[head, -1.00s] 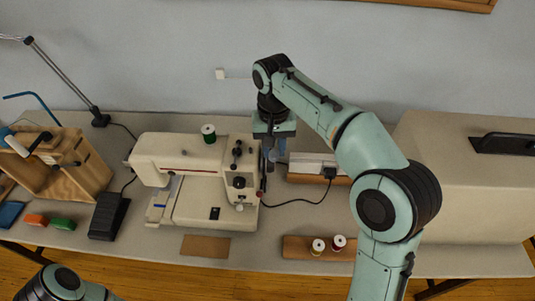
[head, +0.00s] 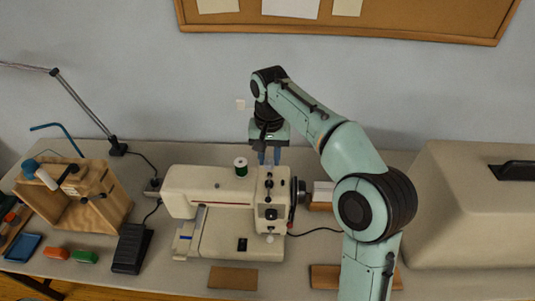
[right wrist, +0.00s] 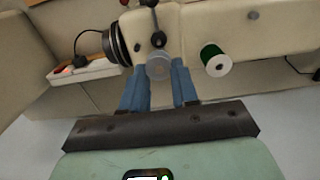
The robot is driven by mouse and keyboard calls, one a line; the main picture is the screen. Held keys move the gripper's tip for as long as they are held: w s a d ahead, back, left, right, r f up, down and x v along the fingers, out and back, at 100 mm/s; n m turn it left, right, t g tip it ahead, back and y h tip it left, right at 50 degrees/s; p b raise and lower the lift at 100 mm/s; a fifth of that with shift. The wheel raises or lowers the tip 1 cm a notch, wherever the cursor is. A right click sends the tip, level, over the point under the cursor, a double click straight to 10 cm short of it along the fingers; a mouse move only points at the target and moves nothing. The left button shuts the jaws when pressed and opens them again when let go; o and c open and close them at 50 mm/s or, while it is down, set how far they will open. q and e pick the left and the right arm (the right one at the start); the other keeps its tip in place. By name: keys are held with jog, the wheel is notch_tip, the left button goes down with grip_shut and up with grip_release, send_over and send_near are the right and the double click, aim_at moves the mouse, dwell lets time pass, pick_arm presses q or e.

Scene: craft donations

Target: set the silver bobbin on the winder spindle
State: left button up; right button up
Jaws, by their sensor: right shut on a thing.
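The silver bobbin (right wrist: 158,66) shows in the right wrist view as a small pale, shiny disc between my blue fingertips. My right gripper (right wrist: 160,78) is shut on it. In the head view my right gripper (head: 270,157) points down at the back right edge of the cream sewing machine (head: 210,185), and the bobbin cannot be made out there. Dark fittings (right wrist: 150,5) on the machine top lie just beyond the bobbin in the wrist view. I cannot clearly tell the winder spindle from them. My left gripper is out of view.
A green thread spool (head: 241,167) stands on the machine top, left of my right gripper. The black handwheel (head: 298,192) is at the machine's right end. A large beige case (head: 460,220) fills the table's right side. A black pedal (head: 132,248) lies at left.

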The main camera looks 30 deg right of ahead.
aim_at(270, 160)
jog(key=shift+s+d+f, duration=0.1)
jog(key=shift+f, duration=0.45)
notch_tip(270, 160, down, 3)
jog(key=shift+r+b, duration=0.15)
jog(key=shift+b, duration=0.35)
jog(key=shift+s+f+b, duration=0.15)
jog(key=shift+f+b, duration=0.15)
jog(key=shift+f, duration=0.25)
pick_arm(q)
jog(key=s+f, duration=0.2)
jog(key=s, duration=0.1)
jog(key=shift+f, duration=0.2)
pick_arm(e)
jog(key=shift+f, duration=0.1)
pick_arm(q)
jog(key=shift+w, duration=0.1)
pick_arm(e)
jog(key=shift+w, duration=0.25)
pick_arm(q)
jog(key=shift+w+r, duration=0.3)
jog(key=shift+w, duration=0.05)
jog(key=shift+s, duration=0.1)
pick_arm(e)
jog(key=shift+f, duration=0.1)
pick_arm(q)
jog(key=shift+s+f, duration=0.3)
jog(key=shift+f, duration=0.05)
pick_arm(e)
jog(key=shift+f, duration=0.7)
